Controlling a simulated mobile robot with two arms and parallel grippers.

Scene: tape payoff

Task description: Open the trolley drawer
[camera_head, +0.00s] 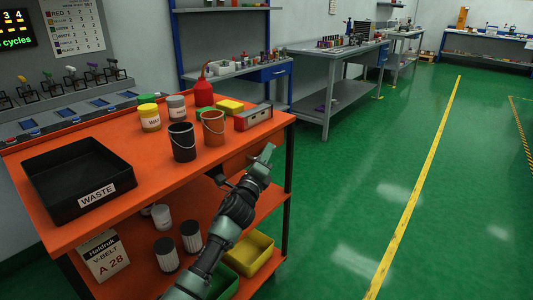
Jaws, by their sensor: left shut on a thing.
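The orange trolley (132,211) stands at the left, with a flat top and a lower shelf. The drawer front (236,163) seems to be the orange panel under the top's right part. My left gripper (267,153) is at this panel, just below the top's front edge near the right corner. It is shut on what seems to be the drawer handle, which the gripper hides. I cannot tell how far the drawer is out. My right gripper is not in view.
On the top are a black WASTE tray (62,208), a black bucket (183,145), an orange bucket (213,130), jars and a red bottle (203,94). The lower shelf holds cans, a V-belt box (104,257) and a yellow bin (249,254). Green floor (350,190) is clear at right.

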